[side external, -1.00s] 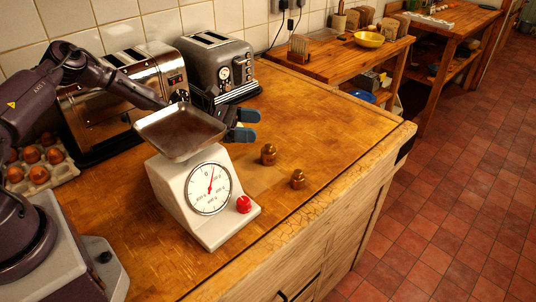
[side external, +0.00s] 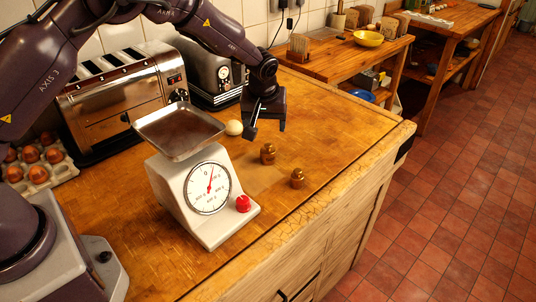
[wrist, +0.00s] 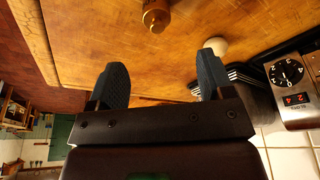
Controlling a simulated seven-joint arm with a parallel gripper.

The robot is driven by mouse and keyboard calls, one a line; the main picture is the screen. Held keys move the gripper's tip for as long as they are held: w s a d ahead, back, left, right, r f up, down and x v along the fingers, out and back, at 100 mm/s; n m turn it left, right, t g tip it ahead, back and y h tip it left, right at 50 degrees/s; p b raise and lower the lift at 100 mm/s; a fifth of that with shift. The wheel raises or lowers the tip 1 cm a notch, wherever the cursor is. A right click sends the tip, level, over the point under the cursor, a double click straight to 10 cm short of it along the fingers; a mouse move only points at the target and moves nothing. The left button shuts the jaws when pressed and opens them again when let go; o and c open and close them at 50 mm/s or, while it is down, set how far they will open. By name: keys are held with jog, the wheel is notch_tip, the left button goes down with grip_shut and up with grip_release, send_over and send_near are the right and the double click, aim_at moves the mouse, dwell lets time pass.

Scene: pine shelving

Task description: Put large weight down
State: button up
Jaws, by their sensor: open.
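The larger brass weight (side external: 268,154) stands upright on the wooden counter, right of the kitchen scale. A smaller brass weight (side external: 297,179) stands in front of it, nearer the counter edge. The white scale (side external: 182,185) has an empty metal pan (side external: 180,131), and its needle points near the top. My gripper (side external: 266,131) is open and empty above the counter, behind the larger weight and apart from it. In the wrist view my blue-padded fingers (wrist: 160,78) are spread, and one brass weight (wrist: 155,14) shows beyond them, cut off by the frame edge.
A white round object, perhaps an egg (side external: 234,127), lies left of my gripper; it also shows in the wrist view (wrist: 216,45). Two toasters (side external: 125,98) stand by the wall. A tray of brown eggs (side external: 38,174) is at the left. The counter's right end is clear.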

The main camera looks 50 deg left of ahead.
aim_at(268, 144)
jog(key=x, duration=0.7)
jog(key=shift+f, duration=0.2)
jog(key=shift+w+x, duration=0.2)
jog(key=shift+x, duration=1.15)
jog(key=shift+w+x, duration=0.15)
jog(key=shift+x, duration=1.2)
jog(key=shift+r, duration=0.15)
jog(key=c, duration=1.3)
jog(key=shift+r, duration=0.15)
grip_shut()
